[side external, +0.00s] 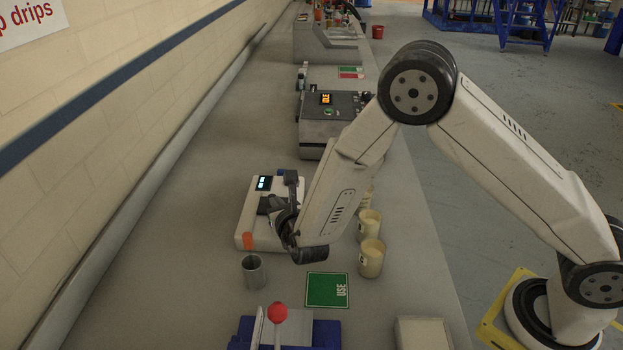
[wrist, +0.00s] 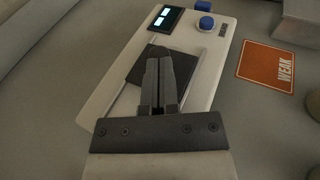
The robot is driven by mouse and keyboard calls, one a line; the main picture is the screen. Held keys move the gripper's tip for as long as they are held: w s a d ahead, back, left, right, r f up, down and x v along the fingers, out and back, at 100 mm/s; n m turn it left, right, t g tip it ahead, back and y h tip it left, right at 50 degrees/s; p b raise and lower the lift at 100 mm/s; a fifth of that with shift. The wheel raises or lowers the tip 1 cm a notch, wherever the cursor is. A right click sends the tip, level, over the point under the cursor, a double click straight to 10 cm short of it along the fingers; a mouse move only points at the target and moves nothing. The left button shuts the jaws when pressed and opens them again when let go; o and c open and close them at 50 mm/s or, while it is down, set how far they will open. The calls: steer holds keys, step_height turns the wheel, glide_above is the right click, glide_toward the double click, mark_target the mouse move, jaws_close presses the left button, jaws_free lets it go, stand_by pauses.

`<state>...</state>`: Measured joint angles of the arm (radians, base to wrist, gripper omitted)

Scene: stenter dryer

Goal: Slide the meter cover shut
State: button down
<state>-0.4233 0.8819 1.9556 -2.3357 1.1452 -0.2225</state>
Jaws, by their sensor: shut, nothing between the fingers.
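The meter (side external: 257,226) is a pale, flat box on the bench with a lit display and a blue knob. It also shows in the wrist view (wrist: 196,30), with display and knob at its far end. A dark square plate (wrist: 134,66), seemingly the cover, lies on its top between two pale rails. My gripper (wrist: 159,60) is shut and empty, its fingertips over the dark plate. I cannot tell whether they touch it. The fingers hide part of the plate. In the side view my wrist and arm hide the meter's right side.
A metal cup (side external: 254,272) stands just in front of the meter. Several cream cups (side external: 371,259) stand to its right. A green card (side external: 328,290) and a red-knobbed device (side external: 277,313) are nearer. An orange card (wrist: 268,66) lies right of the meter. Bench left is clear.

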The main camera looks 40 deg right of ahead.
steer(key=shift+w+d+r, duration=0.1)
steer(key=shift+w+d, duration=0.75)
steer(key=shift+d, duration=0.1)
steer(key=shift+s, duration=0.1)
steer(key=shift+a+v, duration=0.1)
steer(key=shift+v, duration=2.5)
steer(key=shift+a+v, duration=0.15)
steer(key=shift+v, duration=2.4)
steer(key=shift+d, duration=0.1)
